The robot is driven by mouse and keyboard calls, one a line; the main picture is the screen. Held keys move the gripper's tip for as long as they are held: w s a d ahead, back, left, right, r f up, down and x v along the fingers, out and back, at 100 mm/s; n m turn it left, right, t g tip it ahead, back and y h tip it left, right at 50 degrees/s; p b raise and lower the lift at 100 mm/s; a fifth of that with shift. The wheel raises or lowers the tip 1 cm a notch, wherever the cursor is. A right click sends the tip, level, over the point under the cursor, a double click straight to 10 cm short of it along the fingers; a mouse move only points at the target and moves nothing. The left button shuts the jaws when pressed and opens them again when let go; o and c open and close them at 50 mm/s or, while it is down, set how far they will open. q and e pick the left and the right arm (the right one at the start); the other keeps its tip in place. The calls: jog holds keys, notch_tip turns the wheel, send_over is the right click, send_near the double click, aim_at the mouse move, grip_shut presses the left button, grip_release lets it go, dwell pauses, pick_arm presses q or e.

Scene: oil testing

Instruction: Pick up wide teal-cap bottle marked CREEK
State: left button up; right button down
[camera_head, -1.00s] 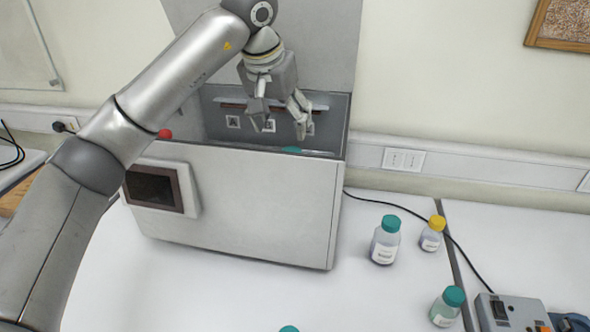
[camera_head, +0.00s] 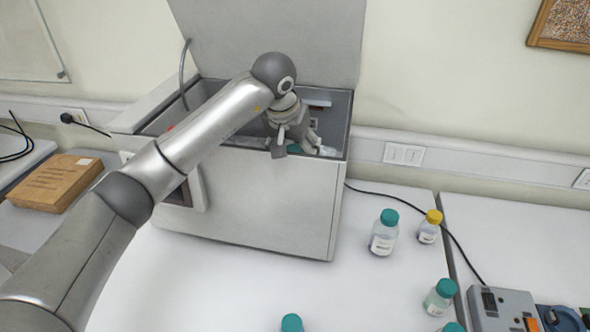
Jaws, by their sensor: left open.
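My left gripper (camera_head: 299,147) is open and reaches down into the open top of the grey box-shaped machine. Other teal-cap bottles stand on the white table: one right of the machine (camera_head: 384,236), one farther front (camera_head: 438,300), and caps at the bottom edge (camera_head: 291,323). Their labels are too small to read, so I cannot tell which is marked CREEK. My right gripper is not in view.
The grey machine (camera_head: 275,205) has its lid (camera_head: 275,40) raised against the wall. A yellow-cap bottle (camera_head: 429,230) stands at the right, near a black cable. A grey device (camera_head: 500,308) is at the lower right. A brown box (camera_head: 57,182) lies at the left.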

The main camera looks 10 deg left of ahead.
pick_arm(q)
jog(key=shift+f, duration=0.1)
grip_shut()
dwell(0.4)
jog(key=shift+r, duration=0.2)
